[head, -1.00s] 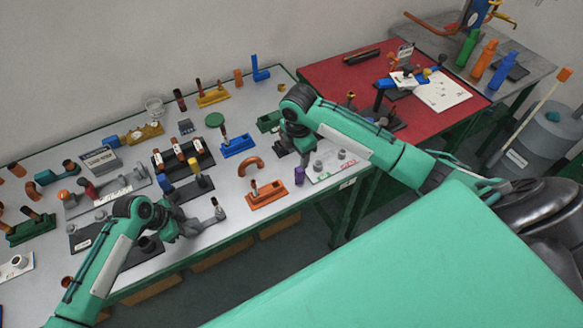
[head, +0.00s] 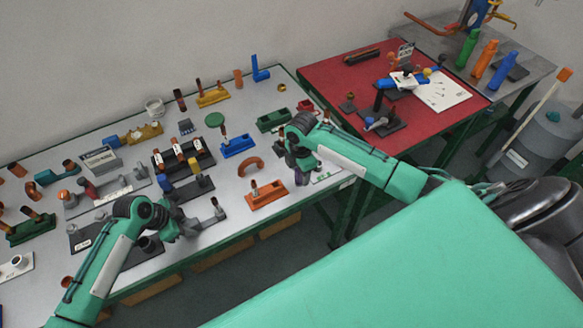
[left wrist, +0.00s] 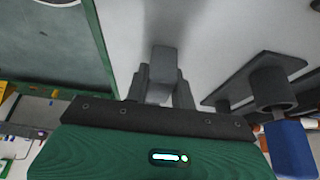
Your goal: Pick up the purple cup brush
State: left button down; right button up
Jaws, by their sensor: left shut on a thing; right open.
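The purple cup brush does not show clearly now. The place near the table's front right edge where a purple piece stood is covered by my right gripper (head: 298,166). That gripper points down there, and its fingers are largely hidden by the wrist; it is open. My left gripper (head: 183,228) is low over the front of the table. In the left wrist view its fingers (left wrist: 162,88) are closed around a grey block-like piece (left wrist: 163,62). What that piece belongs to is unclear.
An orange holder (head: 267,194) stands left of my right gripper. A grey stand (head: 207,218) is beside my left gripper. Blue (head: 238,147) and green (head: 272,121) holders stand behind. A red table (head: 340,77) adjoins at right.

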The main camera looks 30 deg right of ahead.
jog(key=shift+f, duration=0.75)
jog(key=c, duration=0.9)
jog(key=shift+r, duration=0.1)
jog(key=r, duration=0.9)
jog(key=shift+w+a+r, duration=0.1)
jog(key=shift+a+r, duration=0.05)
jog(key=shift+a, duration=0.05)
jog(key=a+r+n, duration=0.2)
jog(key=a+n, duration=0.2)
jog(key=a, duration=0.5)
jog(key=a+r+n, duration=0.3)
jog(key=a+n, duration=0.1)
jog(key=a, duration=0.4)
jog(key=a+r+n, duration=0.3)
jog(key=a+n, duration=0.1)
jog(key=a, duration=0.5)
jog(key=shift+w+a+r, duration=0.25)
jog(key=shift+w+a, duration=0.1)
jog(key=shift+w, duration=0.05)
